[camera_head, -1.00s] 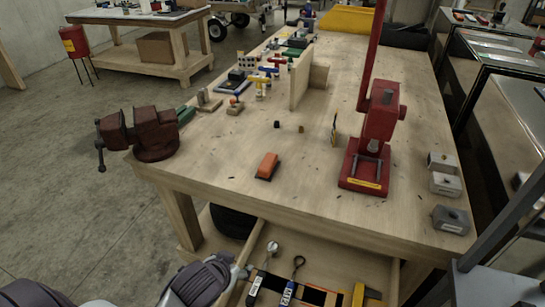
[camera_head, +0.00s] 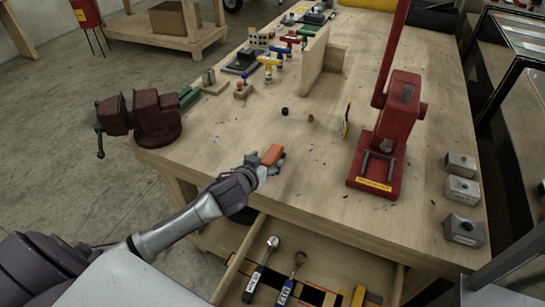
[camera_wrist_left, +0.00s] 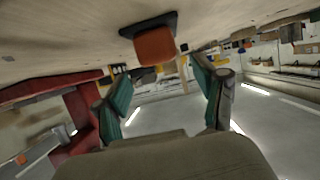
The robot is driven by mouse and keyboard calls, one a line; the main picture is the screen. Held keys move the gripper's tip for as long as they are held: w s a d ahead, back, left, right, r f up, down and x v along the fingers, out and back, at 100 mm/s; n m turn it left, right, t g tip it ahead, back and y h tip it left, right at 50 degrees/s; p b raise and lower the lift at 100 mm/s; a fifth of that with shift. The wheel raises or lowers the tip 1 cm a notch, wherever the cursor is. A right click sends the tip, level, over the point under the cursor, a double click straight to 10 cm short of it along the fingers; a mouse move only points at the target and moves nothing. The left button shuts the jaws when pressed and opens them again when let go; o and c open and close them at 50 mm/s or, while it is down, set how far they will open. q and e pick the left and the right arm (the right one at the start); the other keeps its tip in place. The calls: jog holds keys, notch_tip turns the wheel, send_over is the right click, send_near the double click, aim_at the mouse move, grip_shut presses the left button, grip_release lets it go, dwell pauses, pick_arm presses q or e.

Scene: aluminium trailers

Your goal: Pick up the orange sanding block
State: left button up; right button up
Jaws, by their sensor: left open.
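The orange sanding block (camera_head: 272,154), with a dark base, lies on the workbench (camera_head: 315,190) near its front edge. My left gripper (camera_head: 267,168) is right at the near side of the block in the head view and partly overlaps it. In the left wrist view the block (camera_wrist_left: 155,46) appears ahead of the left gripper (camera_wrist_left: 164,95), roughly in line with the gap between the two spread green-padded fingers. The gap is empty and the block looks clear of the fingers. My right gripper is not in view.
A red vise (camera_head: 143,117) stands at the bench's left corner. A red press (camera_head: 390,140) stands to the right, with metal blocks (camera_head: 463,190) beyond it. An open drawer (camera_head: 325,262) with tools juts out below the front edge. The bench around the block is mostly clear.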

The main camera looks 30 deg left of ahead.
aim_at(272, 154)
pick_arm(q)
jog(key=shift+p+x, duration=0.5)
jog(key=shift+x, duration=1.8)
jog(key=shift+w+a+f, duration=0.15)
jog(key=shift+w, duration=0.2)
jog(key=shift+s, duration=0.15)
jog(key=shift+c, duration=1.6)
jog(key=c, duration=1)
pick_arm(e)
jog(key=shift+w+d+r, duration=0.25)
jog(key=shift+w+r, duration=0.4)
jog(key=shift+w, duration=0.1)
